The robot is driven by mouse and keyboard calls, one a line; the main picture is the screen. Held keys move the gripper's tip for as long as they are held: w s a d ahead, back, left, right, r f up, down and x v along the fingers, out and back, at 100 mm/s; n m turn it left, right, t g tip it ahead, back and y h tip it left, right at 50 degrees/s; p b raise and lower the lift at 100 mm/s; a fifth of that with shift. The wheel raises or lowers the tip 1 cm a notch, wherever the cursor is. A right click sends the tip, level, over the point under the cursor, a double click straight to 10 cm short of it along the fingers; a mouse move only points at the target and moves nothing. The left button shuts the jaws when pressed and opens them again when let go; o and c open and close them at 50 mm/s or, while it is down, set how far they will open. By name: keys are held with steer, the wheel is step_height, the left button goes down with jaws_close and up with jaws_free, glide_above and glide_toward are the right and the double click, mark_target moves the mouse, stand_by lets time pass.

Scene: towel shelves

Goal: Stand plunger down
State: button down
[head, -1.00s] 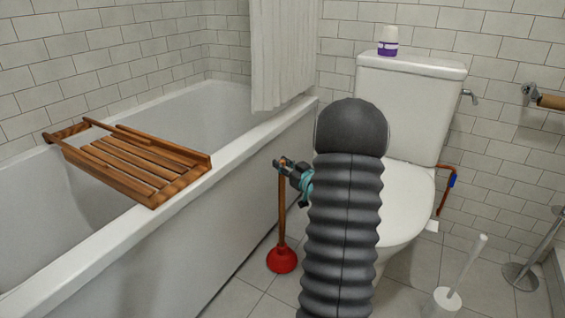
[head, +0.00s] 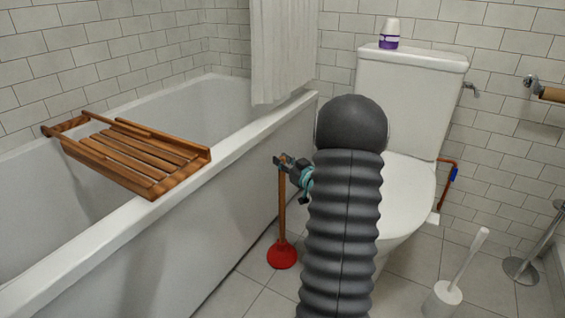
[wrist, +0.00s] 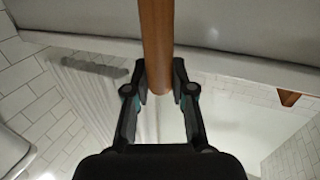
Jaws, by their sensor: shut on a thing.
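The plunger (head: 282,218) has a brown wooden handle and a red rubber cup (head: 282,255). In the head view it is upright, cup down, between the bathtub and the toilet. The cup appears to be at floor level; I cannot tell for certain whether it touches the tiles. My gripper (head: 284,164) is shut on the upper end of the handle. In the wrist view the handle (wrist: 156,45) runs between the two fingers of my gripper (wrist: 158,82), and the cup is out of sight there.
The white bathtub (head: 230,190) with a wooden rack (head: 135,155) stands left of the plunger. The toilet (head: 405,200) is close on the right, partly behind my arm. A toilet brush (head: 447,292) stands at lower right. Bare floor tiles (head: 262,295) show around the cup.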

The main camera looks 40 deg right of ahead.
steer(key=shift+f, duration=0.35)
steer(key=c, duration=0.9)
jaws_free()
steer(key=shift+a+f, duration=0.1)
steer(key=shift+f, duration=0.05)
step_height(320, 180, up, 11)
